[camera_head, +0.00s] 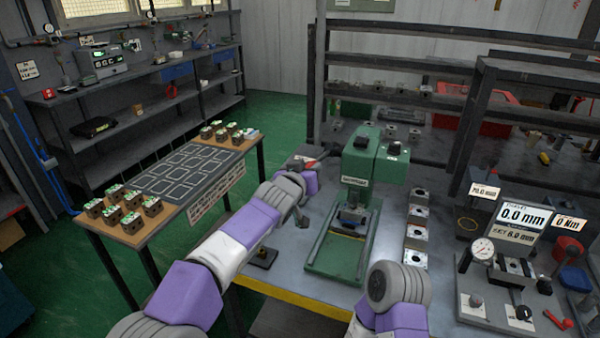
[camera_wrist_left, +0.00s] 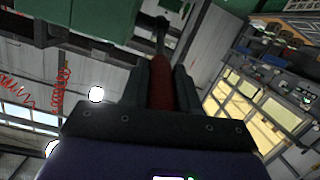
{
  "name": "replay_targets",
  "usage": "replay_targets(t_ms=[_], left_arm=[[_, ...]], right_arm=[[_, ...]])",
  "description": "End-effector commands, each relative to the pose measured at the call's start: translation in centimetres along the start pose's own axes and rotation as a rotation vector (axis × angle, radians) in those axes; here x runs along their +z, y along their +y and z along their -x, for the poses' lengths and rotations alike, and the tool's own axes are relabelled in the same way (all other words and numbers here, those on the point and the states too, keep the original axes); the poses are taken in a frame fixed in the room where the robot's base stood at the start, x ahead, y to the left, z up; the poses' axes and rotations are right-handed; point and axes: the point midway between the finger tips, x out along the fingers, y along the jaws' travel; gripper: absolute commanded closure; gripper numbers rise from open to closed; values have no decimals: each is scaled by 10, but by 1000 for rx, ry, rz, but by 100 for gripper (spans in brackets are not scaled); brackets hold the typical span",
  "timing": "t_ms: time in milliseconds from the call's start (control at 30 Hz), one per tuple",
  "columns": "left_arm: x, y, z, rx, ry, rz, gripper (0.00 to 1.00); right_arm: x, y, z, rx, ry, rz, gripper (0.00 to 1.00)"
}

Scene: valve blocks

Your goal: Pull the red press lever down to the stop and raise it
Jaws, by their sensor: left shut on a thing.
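The green press (camera_head: 360,158) stands on the grey bench, with its base plate (camera_head: 322,262) toward me and a small block (camera_head: 352,215) under its head. The red press lever (camera_head: 312,163) sticks out from the left side of the press head. My left gripper (camera_head: 305,167) is at the lever, partly hidden by my own arm. In the left wrist view, the two dark fingers (camera_wrist_left: 161,82) are closed on either side of the lever's red grip (camera_wrist_left: 161,92), and its dark rod runs up toward the green press body. My right arm shows at the bottom, but its gripper is out of sight.
A row of metal blocks (camera_head: 416,236) lies right of the press. A gauge fixture (camera_head: 482,250) and a display reading 0.0 mm (camera_head: 522,217) stand farther right. A side table (camera_head: 160,185) with valve blocks is at left. A dark shelf frame (camera_head: 400,90) rises behind.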

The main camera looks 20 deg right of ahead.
Motion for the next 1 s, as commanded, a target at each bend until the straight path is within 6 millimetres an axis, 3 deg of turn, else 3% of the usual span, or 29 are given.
replay_targets(t_ms=[33,367,400,533,867,1000], left_arm=[[7,3,-3,6,-10,-1,100],[9,2,-3,4,-14,-1,100],[10,2,-3,3,-14,-1,66],[8,1,-3,2,-11,-1,46],[4,0,0,2,-4,-1,45],[4,1,10,3,-3,-3,45]], right_arm=[[0,0,0,0,0,0,100],[0,0,-1,0,0,0,100],[0,0,-1,0,0,0,100],[0,0,-1,0,0,0,100],[0,0,-1,0,0,0,100],[0,1,-4,0,0,0,100]])
